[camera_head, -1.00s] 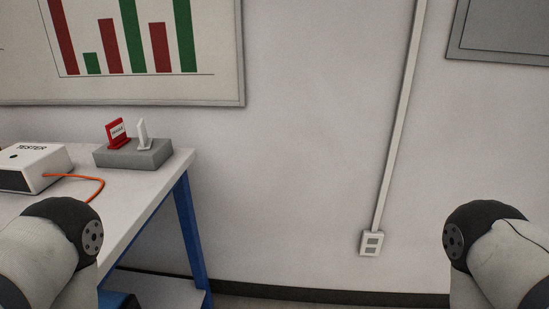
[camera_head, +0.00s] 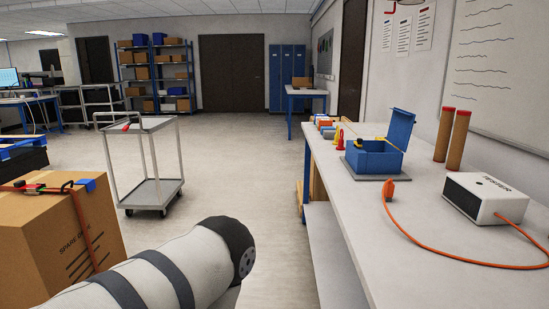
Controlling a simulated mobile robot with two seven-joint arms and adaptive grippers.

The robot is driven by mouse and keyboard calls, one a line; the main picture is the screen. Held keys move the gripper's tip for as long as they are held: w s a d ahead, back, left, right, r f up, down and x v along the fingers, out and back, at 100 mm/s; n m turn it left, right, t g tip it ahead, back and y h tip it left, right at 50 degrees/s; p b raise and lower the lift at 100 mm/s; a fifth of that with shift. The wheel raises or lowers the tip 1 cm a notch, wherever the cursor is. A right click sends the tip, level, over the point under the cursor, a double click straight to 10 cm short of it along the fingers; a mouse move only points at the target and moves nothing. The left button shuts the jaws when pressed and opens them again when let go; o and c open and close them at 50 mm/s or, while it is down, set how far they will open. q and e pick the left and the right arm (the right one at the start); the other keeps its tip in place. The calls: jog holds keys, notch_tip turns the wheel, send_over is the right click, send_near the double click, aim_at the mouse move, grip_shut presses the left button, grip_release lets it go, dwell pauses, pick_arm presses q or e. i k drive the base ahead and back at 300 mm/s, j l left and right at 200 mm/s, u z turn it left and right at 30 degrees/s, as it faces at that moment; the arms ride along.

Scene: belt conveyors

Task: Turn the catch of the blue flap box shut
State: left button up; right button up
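The blue flap box (camera_head: 373,160) stands on a grey base plate on the white workbench at the right. Its flap (camera_head: 401,128) is raised and leans back on the box's right side. A small yellow part (camera_head: 335,137) shows at the box's left edge; I cannot tell whether it is the catch. One of my arms reaches in at the lower middle, well to the left of the box and apart from it. Neither gripper shows.
On the workbench (camera_head: 417,258) are a white tester (camera_head: 484,198) with an orange cable, an orange plug (camera_head: 389,190), two brown tubes (camera_head: 453,137) and small coloured items. A wheeled cart (camera_head: 151,192) and a cardboard box (camera_head: 62,235) stand left. The floor between cart and bench is clear.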

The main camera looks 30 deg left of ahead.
aim_at(358, 143)
jog(key=u, duration=0.25)
jog(key=i+j, duration=0.2)
jog(key=j, duration=0.15)
jog(key=i+j, duration=0.15)
jog(key=j, duration=0.2)
jog(key=i+j+z, duration=0.1)
jog(key=j, duration=0.25)
jog(key=i+j, duration=0.45)
jog(key=j, duration=0.25)
jog(key=i+j, duration=0.15)
jog(key=j, duration=0.2)
jog(key=i+j+z, duration=0.1)
jog(key=j, duration=0.3)
jog(key=i, duration=0.1)
